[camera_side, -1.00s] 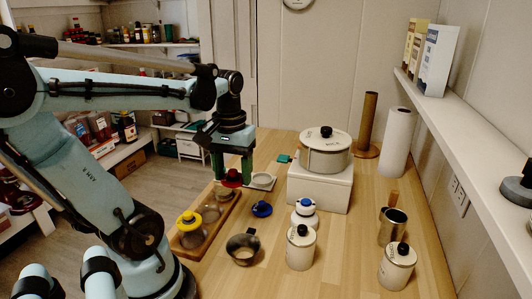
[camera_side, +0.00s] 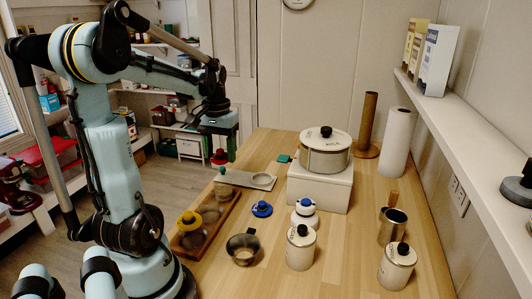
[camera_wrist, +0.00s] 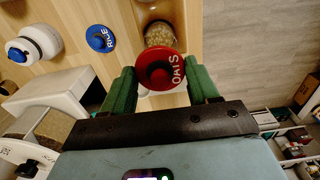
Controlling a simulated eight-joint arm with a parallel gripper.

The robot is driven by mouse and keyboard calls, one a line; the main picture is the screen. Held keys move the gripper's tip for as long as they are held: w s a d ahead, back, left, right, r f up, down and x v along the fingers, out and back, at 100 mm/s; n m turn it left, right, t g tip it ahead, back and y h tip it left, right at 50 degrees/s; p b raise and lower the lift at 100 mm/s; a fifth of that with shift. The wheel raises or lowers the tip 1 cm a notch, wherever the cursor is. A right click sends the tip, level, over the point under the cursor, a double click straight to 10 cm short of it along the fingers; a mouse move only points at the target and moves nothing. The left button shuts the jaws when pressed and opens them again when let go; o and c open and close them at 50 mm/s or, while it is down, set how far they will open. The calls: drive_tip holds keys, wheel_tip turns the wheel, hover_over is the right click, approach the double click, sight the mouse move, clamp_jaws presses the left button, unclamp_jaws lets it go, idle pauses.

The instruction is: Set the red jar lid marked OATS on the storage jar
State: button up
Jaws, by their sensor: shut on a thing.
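My gripper (camera_wrist: 160,88) has green fingers and is shut on the red lid (camera_wrist: 157,68), whose OATS lettering faces the wrist camera. In the side view, my gripper (camera_side: 220,147) holds the red lid (camera_side: 220,158) beyond the far end of the wooden tray, apart from the jars. A clear jar with tan contents (camera_side: 223,190) stands at the tray's far end. It also shows in the wrist view as a jar (camera_wrist: 160,34), just above the lid in the picture and partly hidden by it. I cannot tell for sure that it is the storage jar.
The wooden tray (camera_side: 188,253) also holds a jar with a yellow lid (camera_side: 189,219). A blue RICE lid (camera_side: 262,209), a dark metal strainer (camera_side: 243,248) and white canisters (camera_side: 301,249) stand to its right. A large lidded pot (camera_side: 325,155) sits on a white box (camera_side: 318,190).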

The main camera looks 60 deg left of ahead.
drive_tip(key=shift+f, duration=2.7)
drive_tip(key=shift+f, duration=0.5)
drive_tip(key=o, duration=1.3)
drive_tip(key=shift+r, duration=0.1)
drive_tip(key=shift+r, duration=3.4)
drive_tip(key=w+d+m+t, duration=0.2)
drive_tip(key=d+m, duration=0.1)
drive_tip(key=d, duration=0.5)
drive_tip(key=w+d+m+t, duration=0.1)
drive_tip(key=d+m+t, duration=0.1)
drive_tip(key=d, duration=0.7)
drive_tip(key=w+d+m+t, duration=0.2)
drive_tip(key=d+m+t, duration=0.1)
drive_tip(key=d, duration=0.5)
drive_tip(key=shift+w+d+f+m, duration=0.1)
drive_tip(key=shift+w+d+m, duration=0.2)
drive_tip(key=shift+m, duration=0.2)
